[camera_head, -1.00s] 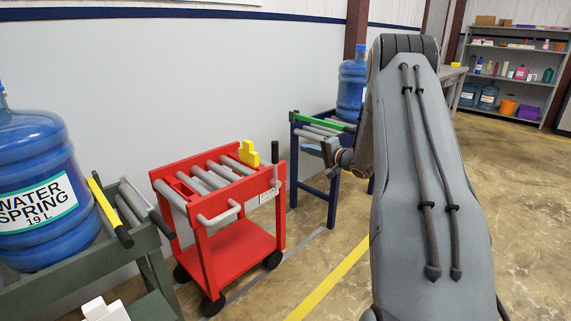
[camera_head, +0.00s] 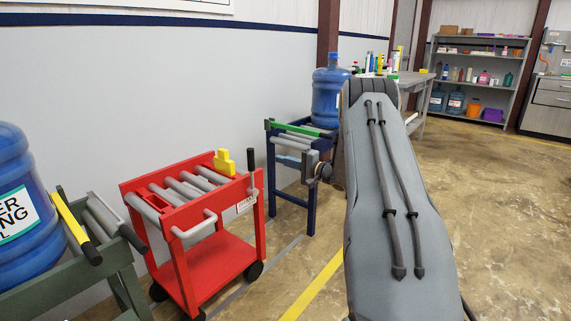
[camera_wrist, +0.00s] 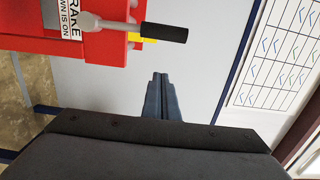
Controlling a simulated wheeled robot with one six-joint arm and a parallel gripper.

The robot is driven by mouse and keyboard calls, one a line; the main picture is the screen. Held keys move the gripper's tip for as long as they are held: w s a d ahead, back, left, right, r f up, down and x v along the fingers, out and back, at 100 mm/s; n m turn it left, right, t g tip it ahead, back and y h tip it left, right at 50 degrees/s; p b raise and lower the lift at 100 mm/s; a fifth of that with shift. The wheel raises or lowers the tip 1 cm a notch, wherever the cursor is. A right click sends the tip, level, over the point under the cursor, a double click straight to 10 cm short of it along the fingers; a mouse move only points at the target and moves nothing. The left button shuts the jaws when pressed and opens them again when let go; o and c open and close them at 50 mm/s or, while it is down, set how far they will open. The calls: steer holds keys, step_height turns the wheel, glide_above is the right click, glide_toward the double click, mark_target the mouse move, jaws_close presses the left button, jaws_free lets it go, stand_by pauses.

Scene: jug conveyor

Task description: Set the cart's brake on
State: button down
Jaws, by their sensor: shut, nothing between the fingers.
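The red cart (camera_head: 200,215) stands between two roller stands in the head view. Its brake lever (camera_head: 251,172) stands upright at the right corner, black grip up, beside a white label (camera_head: 245,203). In the wrist view, which is turned sideways, the lever's grey arm and black grip (camera_wrist: 164,33) point right, by the label (camera_wrist: 70,27) reading "BRAKE" and "…WN IS ON". My gripper (camera_wrist: 160,78) is shut and empty, apart from the grip and just below it in that picture.
A green stand (camera_head: 110,270) with a water jug (camera_head: 25,215) is at the left. A blue stand (camera_head: 312,205) with a jug (camera_head: 328,95) is behind my wrist. A yellow block (camera_head: 224,162) sits on the cart's far edge. Open floor lies right of my arm.

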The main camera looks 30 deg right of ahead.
mark_target(251, 172)
steer(key=w+a, duration=0.4)
steer(key=a, duration=0.2)
steer(key=shift+w+a, duration=0.15)
steer(key=shift+w, duration=0.2)
steer(key=shift+s, duration=0.1)
